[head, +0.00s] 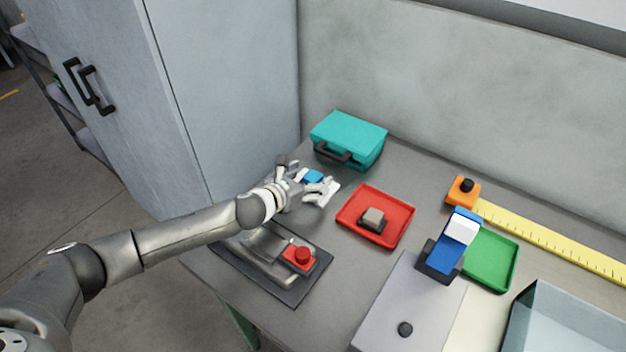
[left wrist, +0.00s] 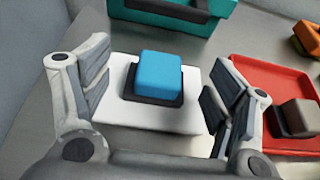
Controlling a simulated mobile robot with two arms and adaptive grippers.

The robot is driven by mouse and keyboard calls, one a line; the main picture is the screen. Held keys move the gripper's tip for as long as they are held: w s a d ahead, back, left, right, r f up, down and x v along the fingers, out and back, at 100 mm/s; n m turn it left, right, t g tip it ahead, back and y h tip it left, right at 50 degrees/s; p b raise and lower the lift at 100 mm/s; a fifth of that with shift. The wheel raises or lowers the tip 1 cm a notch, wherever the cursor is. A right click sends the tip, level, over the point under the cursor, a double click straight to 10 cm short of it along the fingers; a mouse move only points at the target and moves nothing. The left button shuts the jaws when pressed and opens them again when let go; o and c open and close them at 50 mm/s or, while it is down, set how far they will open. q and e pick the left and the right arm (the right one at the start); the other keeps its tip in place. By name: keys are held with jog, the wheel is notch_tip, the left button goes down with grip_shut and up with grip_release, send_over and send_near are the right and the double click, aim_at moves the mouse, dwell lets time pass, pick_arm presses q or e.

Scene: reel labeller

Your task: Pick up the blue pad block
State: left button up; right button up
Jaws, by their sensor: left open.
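The blue pad block (left wrist: 159,74) sits on a dark square base on a white plate (left wrist: 125,117). In the head view the blue pad block (head: 314,176) is partly hidden by my left gripper (head: 308,181). In the left wrist view my left gripper (left wrist: 160,98) is open. Its fingers stand to the left and right of the block, with gaps on both sides. The block is upright and is not held. My right gripper does not show.
A teal case (head: 349,138) stands just behind the block. A red tray (head: 401,235) with a grey-brown block (head: 373,217) lies to the right. A dark plate with a red button (head: 303,254) is nearer the front. A blue and white device (head: 447,254) and green tray (head: 503,252) are further right.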

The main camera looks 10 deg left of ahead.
pick_arm(q)
jog(key=c, duration=1.1)
jog(key=shift+r, duration=0.1)
